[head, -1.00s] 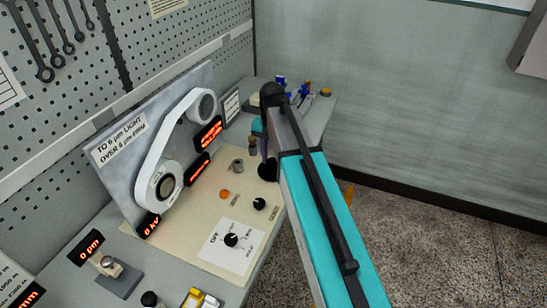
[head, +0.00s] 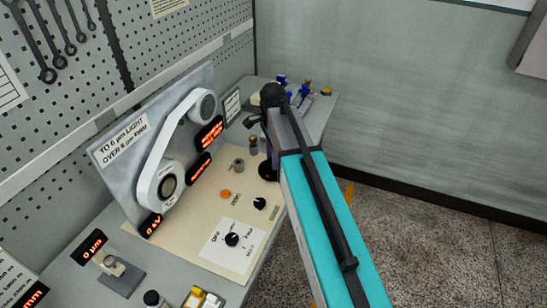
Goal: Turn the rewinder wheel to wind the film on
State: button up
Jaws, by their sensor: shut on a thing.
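A white film loop (head: 154,165) runs round two wheels on the upright grey panel. The lower wheel (head: 167,186) is pale with a dark hub, and the upper wheel (head: 208,105) is grey. A dark round piece, seemingly the rewinder wheel (head: 265,171), sits at the right edge of the cream bench plate, partly behind my arm. My gripper (head: 267,153) is mostly hidden behind my teal and grey arm. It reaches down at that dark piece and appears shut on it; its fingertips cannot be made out.
The cream plate (head: 190,243) carries a black dial (head: 232,240), a black knob (head: 259,203), an orange button (head: 225,194) and a small metal post (head: 238,165). Red displays line the panel. Small blue and yellow items stand at the far bench end. Open floor lies at right.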

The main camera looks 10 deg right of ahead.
jog(key=m, duration=0.5)
jog(key=shift+s+d, duration=0.1)
jog(key=shift+d, duration=0.1)
jog(key=shift+f, duration=0.1)
dwell(0.4)
jog(key=o, duration=1.1)
jog(key=shift+c, duration=0.2)
jog(key=shift+r, duration=0.25)
jog(key=shift+a+r, duration=0.1)
jog(key=shift+r, duration=0.3)
notch_tip(320, 180, up, 13)
jog(key=b, duration=0.3)
jog(key=shift+f, duration=0.15)
